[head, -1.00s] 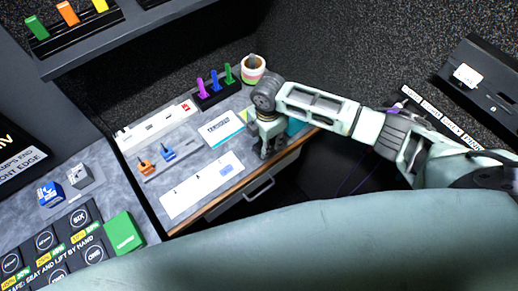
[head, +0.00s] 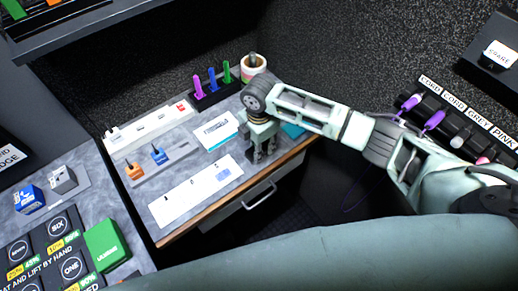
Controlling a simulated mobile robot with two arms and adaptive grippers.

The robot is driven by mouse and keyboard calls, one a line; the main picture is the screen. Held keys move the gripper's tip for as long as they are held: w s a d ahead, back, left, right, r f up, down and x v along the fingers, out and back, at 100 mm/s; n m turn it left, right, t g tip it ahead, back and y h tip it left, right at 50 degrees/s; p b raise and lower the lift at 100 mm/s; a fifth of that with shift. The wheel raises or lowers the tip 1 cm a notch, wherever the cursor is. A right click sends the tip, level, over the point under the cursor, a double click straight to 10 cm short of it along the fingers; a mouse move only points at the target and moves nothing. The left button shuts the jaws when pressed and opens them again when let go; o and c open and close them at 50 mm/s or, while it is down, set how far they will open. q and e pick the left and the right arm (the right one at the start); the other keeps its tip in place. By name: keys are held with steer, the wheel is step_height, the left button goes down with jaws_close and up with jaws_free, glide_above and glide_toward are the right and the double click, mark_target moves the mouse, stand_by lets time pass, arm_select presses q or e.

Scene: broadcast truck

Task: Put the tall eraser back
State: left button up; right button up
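I cannot tell for certain which thing is the tall eraser. Upright purple, blue and green pieces (head: 212,80) stand in a black rack (head: 217,98) at the back of the desk. A white strip (head: 182,203) with small dark marks and a pale blue patch (head: 223,174) lies along the front. My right gripper (head: 264,157) points down above the desk's front right part, beside that strip. Its two fingers look apart, with nothing clearly between them. It partly hides the desk and a teal item (head: 293,131) behind it. My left gripper is out of view.
A striped cup (head: 254,68), a long white block (head: 150,127), a white-and-blue box (head: 214,132) and a grey tray with orange and blue plugs (head: 158,156) occupy the desk. A drawer handle (head: 259,195) is below its edge. A labelled cord rack (head: 457,120) is at right.

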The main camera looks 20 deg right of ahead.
steer(key=shift+r, duration=0.1)
steer(key=shift+s, duration=0.1)
steer(key=o, duration=1.1)
steer(key=shift+f, duration=0.2)
steer(key=shift+r, duration=0.15)
step_height(320, 180, up, 12)
steer(key=b, duration=0.1)
